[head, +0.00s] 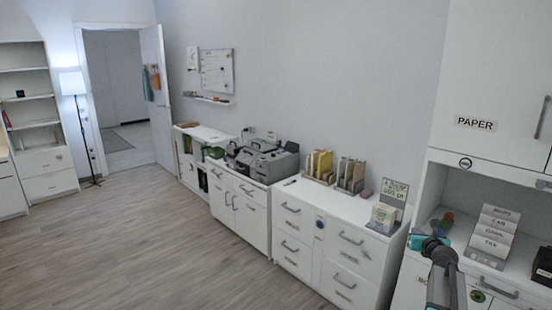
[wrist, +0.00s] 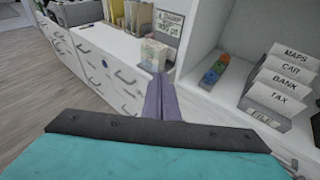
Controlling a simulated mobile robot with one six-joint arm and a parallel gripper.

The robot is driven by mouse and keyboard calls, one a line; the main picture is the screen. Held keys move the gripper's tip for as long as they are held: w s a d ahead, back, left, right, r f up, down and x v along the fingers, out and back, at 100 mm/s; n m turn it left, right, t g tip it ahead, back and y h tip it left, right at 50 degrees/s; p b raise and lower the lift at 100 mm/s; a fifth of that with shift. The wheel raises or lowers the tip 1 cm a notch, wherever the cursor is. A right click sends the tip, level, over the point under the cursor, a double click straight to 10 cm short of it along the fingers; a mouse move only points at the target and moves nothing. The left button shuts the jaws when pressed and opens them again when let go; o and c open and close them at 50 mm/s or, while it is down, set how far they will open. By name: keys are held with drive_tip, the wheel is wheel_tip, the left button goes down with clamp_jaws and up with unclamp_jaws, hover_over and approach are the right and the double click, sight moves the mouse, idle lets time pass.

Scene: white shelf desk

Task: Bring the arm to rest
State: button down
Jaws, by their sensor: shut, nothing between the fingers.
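My gripper (wrist: 171,76) shows in the wrist view as two purple fingers pressed together with nothing between them. They point toward the front edge of the white desk, beside a small box with a sign behind it (wrist: 154,54). In the head view my arm reaches up from the bottom right, and its teal end (head: 417,239) is in front of the white shelf desk (head: 408,262). The fingers are hard to make out there.
A file holder with labelled cards (wrist: 282,88) and small coloured objects (wrist: 215,70) sit in the desk's open shelf, right of my gripper. White drawer cabinets (head: 290,235) line the wall, with a grey machine (head: 268,163) on top. The wooden floor (head: 130,245) at left is clear.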

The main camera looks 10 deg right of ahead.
drive_tip(key=a+f+n+g+y, duration=0.3)
drive_tip(key=a+f+n+y, duration=0.2)
drive_tip(key=a+f, duration=1.65)
drive_tip(key=s+a+f+n+g+y+b, duration=0.15)
drive_tip(key=s+a+f+n, duration=0.3)
drive_tip(key=a+f, duration=0.5)
drive_tip(key=s+a+f+n+g+y, duration=0.1)
drive_tip(key=s+a+f+n+g, duration=0.25)
drive_tip(key=s+a+f, duration=0.4)
drive_tip(key=s+a+f+n+g, duration=0.3)
drive_tip(key=s+a+f+n, duration=0.25)
drive_tip(key=s, duration=0.35)
drive_tip(key=s+a+f+n+g, duration=0.2)
drive_tip(key=s+a+f+n, duration=0.2)
drive_tip(key=s+a+f, duration=0.4)
drive_tip(key=s+d+r+n+g+h, duration=0.1)
drive_tip(key=s+d+n+g, duration=0.1)
drive_tip(key=s+n, duration=0.7)
drive_tip(key=s+d+r+n+g+h, duration=0.1)
drive_tip(key=s+d+n+g+h, duration=0.1)
drive_tip(key=s+n, duration=0.6)
drive_tip(key=s+d+g, duration=0.1)
drive_tip(key=s+g, duration=0.1)
drive_tip(key=s, duration=0.1)
drive_tip(key=shift+n+b, duration=0.3)
drive_tip(key=shift+n, duration=0.05)
